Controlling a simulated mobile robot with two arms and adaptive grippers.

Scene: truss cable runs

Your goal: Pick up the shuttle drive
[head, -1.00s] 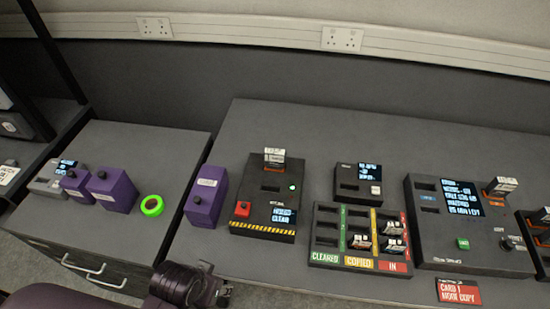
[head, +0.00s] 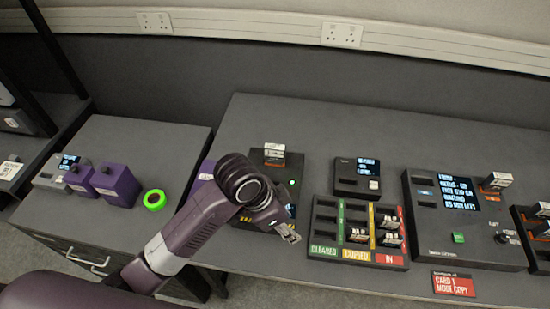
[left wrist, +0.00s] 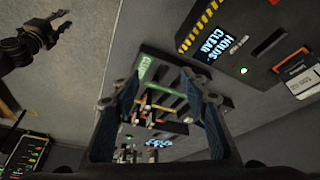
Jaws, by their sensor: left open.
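No label naming a shuttle drive is readable. Small drives with white labels and orange parts show in several places: one upright (head: 274,154) in the black unit with the striped edge, one (head: 497,181) in the large copy unit, and several (head: 389,239) in the slotted tray (head: 325,232). My left gripper (head: 290,235) is in front of the striped unit, just left of the tray. It is open and empty; in the left wrist view its fingers (left wrist: 167,110) frame the tray beyond them. Another gripper (left wrist: 58,28), apparently my right, shows at the upper left there; its jaws are unclear.
Purple boxes (head: 118,186) and a bright green ring (head: 154,200) stand on the left cabinet. A small display unit (head: 358,180) is behind the tray. A red card sign (head: 453,284) is at the bench's front edge. The back of the bench is clear.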

